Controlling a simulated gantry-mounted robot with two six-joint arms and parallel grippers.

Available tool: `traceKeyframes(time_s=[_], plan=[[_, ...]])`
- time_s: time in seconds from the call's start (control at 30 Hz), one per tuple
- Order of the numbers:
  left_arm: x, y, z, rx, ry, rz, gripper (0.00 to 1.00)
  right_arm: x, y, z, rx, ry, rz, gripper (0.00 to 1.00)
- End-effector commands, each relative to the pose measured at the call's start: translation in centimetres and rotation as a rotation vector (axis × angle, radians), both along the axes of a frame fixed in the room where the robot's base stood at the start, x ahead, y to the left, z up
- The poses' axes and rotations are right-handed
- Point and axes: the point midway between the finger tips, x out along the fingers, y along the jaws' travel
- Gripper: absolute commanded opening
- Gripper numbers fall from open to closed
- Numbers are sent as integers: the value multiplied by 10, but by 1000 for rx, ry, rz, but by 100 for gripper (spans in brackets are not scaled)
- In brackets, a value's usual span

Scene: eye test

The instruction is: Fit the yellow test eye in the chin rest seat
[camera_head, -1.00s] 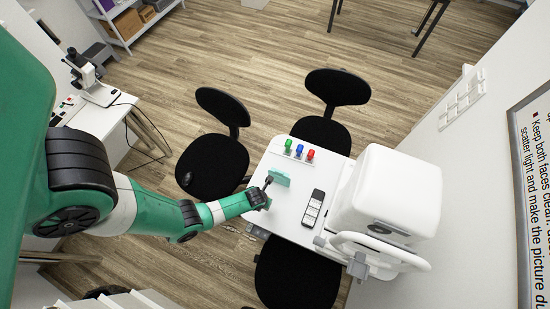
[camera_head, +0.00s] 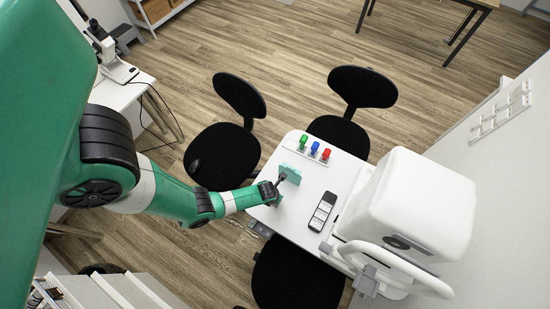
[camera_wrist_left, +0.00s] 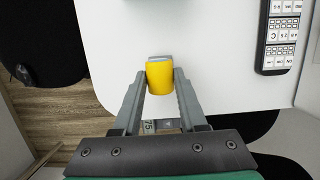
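The yellow test eye (camera_wrist_left: 160,76) is a short yellow cylinder in the left wrist view. The fingers of my left gripper (camera_wrist_left: 161,80) touch it on both sides and appear shut on it. A white loop-shaped frame (camera_head: 408,266) with a grey part (camera_head: 366,282), which looks like the chin rest, is on the near side of the white instrument (camera_head: 424,205). The seat's inside is hidden. My right gripper is not in view.
Green (camera_head: 303,142), blue (camera_head: 314,148) and red (camera_head: 325,154) pieces stand along the table's far edge. A black-and-white keypad (camera_head: 322,211) lies between the teal block and the instrument. Black chairs (camera_head: 222,160) surround the white table (camera_head: 290,213).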

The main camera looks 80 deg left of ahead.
Motion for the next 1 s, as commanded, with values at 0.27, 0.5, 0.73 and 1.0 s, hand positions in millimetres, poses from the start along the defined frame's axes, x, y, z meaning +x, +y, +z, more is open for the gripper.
traceKeyframes(time_s=[0.27, 0.5, 0.73, 1.0], plan=[[0, 0, 0, 0, 0, 0, 71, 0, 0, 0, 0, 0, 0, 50], [0, 0, 5, 0, 0, 0, 71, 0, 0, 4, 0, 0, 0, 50], [-6, -8, 51, 0, -2, -2, 71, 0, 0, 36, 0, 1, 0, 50], [-15, -19, 108, 1, 0, -2, 71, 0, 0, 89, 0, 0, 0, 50]])
